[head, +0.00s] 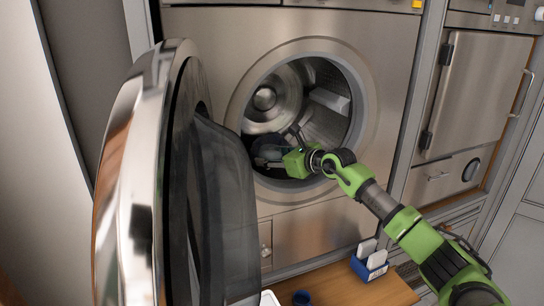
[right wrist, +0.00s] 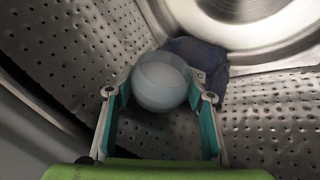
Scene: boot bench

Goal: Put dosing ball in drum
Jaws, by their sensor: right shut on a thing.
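The dosing ball (right wrist: 160,82) is round and pale blue-white, seen between the fingers of my right gripper (right wrist: 160,96) in the right wrist view. The gripper is shut on it, with a teal finger on each side. In the head view my right gripper (head: 270,156) reaches through the round opening into the steel drum (head: 326,124), low and toward the left. The ball is hard to make out there. The perforated drum wall (right wrist: 75,62) surrounds the ball in the right wrist view. My left gripper is not in view.
A dark blue cloth (right wrist: 205,54) lies in the drum behind the ball. The washer door (head: 125,190) stands open at the left, close to the camera. A wooden surface (head: 335,290) below holds a blue box (head: 370,265) and a blue cup (head: 301,298).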

